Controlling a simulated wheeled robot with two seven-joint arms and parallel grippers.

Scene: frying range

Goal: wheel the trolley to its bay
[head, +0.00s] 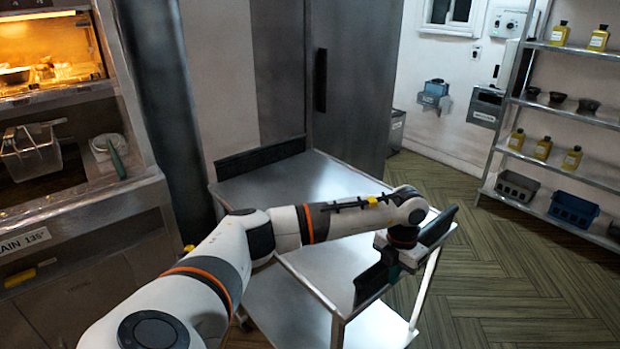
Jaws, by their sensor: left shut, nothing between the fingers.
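The steel trolley (290,182) stands in the middle of the head view, with a flat empty top and a lower shelf (290,312). A dark upright panel edges its far left end, and another dark panel (437,228) edges its right end. My left arm reaches across the trolley top. My left gripper (392,268) is at the trolley's right end, close against the dark panel there; its fingers are shut and partly hidden, and I cannot tell whether they touch the panel. My right gripper is not in view. I cannot make out a marked bay.
A frying station (70,200) stands along the left. A tall steel cabinet (352,80) stands just behind the trolley. A shelf rack (560,115) with yellow bottles, bowls and bins is at the right. The herringbone floor (510,270) is clear between trolley and rack.

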